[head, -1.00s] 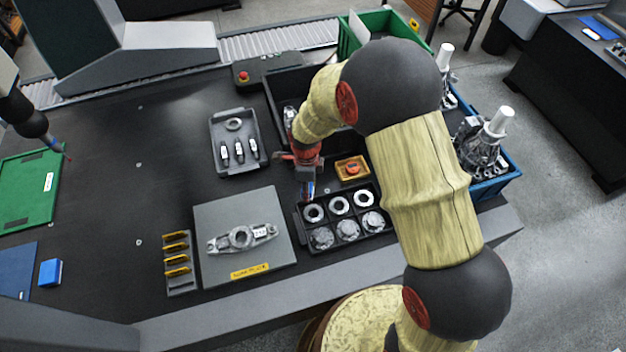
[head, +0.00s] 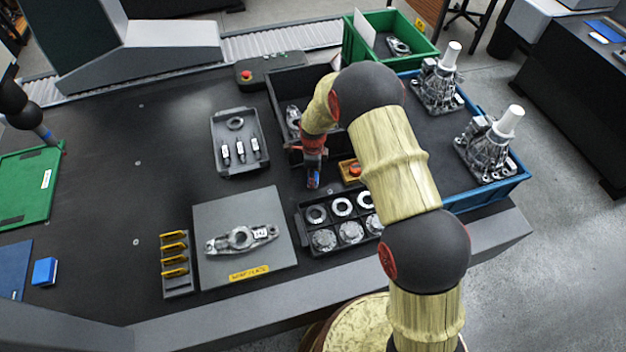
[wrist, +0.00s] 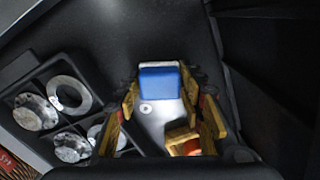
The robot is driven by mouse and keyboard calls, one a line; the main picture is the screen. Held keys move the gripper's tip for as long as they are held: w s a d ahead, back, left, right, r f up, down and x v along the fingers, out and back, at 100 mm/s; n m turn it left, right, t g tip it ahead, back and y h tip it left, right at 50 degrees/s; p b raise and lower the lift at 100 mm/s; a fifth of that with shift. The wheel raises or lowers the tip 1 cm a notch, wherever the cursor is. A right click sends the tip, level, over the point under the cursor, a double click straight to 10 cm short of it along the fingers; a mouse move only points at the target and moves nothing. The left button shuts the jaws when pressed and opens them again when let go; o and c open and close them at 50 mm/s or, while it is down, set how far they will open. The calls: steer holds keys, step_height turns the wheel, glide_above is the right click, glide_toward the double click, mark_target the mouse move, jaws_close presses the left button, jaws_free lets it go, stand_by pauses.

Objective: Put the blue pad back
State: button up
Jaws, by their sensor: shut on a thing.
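The blue pad (wrist: 160,82), a small block with a pale upper edge, is between the fingers of my gripper (wrist: 162,95) in the wrist view. My gripper is shut on it. In the head view my gripper (head: 313,182) points down over the dark table, just behind the black six-pocket tray, with the blue held pad (head: 313,181) at its tip. I cannot tell its exact height above the table. A second blue block (head: 44,271) lies at the left beside a flat blue sheet (head: 14,268).
The black tray (head: 300,222) holds metal rings and round parts. A small orange tray (head: 345,171) is close right of my gripper. A grey tray (head: 217,128), a plate with a casting (head: 215,205), a yellow-slotted rack (head: 177,291) and a dark bin (head: 275,100) stand around.

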steer(key=shift+f, duration=0.5)
steer(key=shift+f, duration=0.1)
steer(key=o, duration=1.2)
